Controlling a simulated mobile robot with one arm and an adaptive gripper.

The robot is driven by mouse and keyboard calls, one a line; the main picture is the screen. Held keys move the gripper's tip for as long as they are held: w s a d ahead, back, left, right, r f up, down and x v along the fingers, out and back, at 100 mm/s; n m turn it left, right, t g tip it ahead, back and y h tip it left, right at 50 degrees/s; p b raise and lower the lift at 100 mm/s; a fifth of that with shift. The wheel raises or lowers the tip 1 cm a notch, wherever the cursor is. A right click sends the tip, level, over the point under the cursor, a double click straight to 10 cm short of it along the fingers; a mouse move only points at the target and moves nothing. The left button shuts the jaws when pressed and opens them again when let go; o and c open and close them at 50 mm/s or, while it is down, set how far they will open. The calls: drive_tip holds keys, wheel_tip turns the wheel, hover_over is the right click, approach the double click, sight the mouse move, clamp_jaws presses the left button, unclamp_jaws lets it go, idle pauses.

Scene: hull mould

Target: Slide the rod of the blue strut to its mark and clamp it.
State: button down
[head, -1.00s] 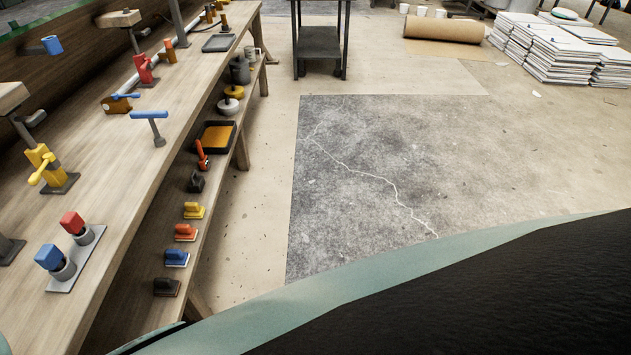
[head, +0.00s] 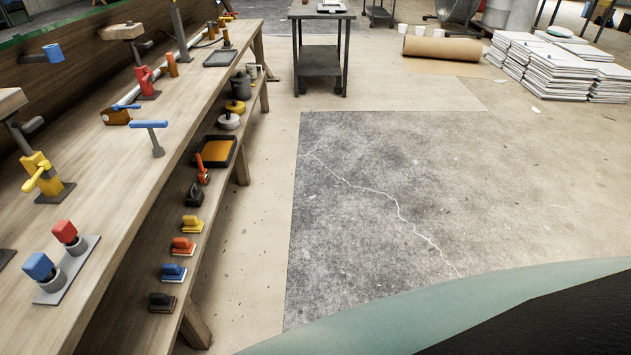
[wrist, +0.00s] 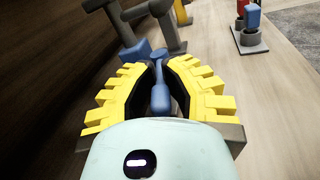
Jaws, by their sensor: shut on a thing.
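In the wrist view my gripper (wrist: 161,107), with yellow ridged fingers, is closed around a slim blue handle (wrist: 159,73). The handle's rounded near end shows between the fingers. Just beyond it is a blue block (wrist: 136,51), beside grey posts (wrist: 167,28) that stand on the bench. I cannot tell whether the blue handle and block belong to the strut. No rod mark can be made out. My gripper and the held handle are not in the head view.
The wooden bench (head: 110,180) runs along the left. It carries a plate with red and blue blocks (head: 66,270), a yellow clamp (head: 42,178) and a blue T-handle (head: 149,125). The floor (head: 390,190) between is clear.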

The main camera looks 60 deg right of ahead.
drive_tip(key=c, duration=0.9)
unclamp_jaws()
drive_tip(key=shift+a, duration=0.1)
drive_tip(key=shift+c, duration=0.2)
drive_tip(key=shift+s+r+p, duration=0.1)
drive_tip(key=shift+r+p, duration=0.05)
drive_tip(key=shift+p, duration=0.5)
drive_tip(key=shift+s+d+n+t+y+p, duration=0.1)
drive_tip(key=shift+d+n+t+y+p, duration=0.1)
drive_tip(key=shift+n+t+y+p, duration=0.35)
